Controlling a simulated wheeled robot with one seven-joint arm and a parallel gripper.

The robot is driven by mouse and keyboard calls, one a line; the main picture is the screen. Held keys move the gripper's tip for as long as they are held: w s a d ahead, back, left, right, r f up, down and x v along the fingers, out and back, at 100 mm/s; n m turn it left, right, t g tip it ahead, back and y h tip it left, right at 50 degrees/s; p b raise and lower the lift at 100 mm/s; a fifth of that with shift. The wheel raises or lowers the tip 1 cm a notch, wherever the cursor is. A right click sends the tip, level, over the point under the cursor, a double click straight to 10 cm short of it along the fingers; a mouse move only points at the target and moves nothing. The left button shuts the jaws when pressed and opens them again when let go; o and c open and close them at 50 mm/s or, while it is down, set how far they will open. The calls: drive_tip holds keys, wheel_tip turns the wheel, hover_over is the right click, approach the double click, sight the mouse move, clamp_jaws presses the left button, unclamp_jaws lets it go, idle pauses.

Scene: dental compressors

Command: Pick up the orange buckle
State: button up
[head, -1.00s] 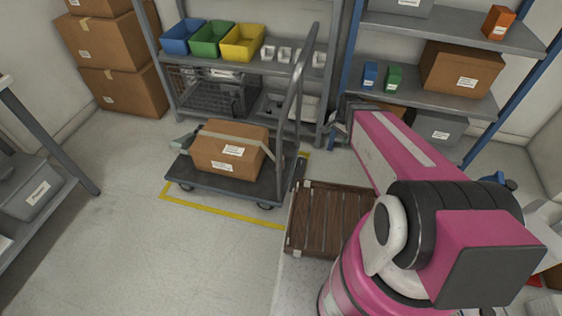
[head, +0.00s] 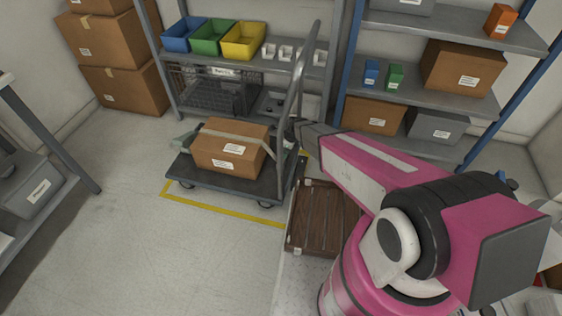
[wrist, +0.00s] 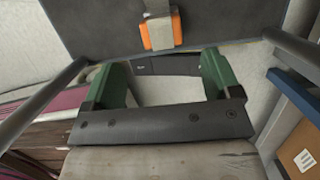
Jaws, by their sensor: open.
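The orange buckle (wrist: 161,30) shows at the top middle of the wrist view, on a light strap (wrist: 158,8) that crosses a dark flat surface. My gripper (wrist: 166,62) has two green fingers spread apart, with nothing between them. The buckle lies beyond the fingertips, near the middle of the gap, and is not touched. In the head view the strap (head: 235,136) runs over the carton (head: 228,158) on the cart; I cannot make out the buckle there.
The cart's upright handle (head: 290,100) stands close to my arm's end; bars flank my gripper in the wrist view. A brown slatted crate (head: 322,218) is beside the cart (head: 230,183). Shelves (head: 430,95) stand behind. The floor (head: 120,250) at left is clear.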

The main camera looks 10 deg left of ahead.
drive_tip(key=x, duration=0.9)
drive_tip(key=shift+w+a+f, duration=0.1)
drive_tip(key=c, duration=1.1)
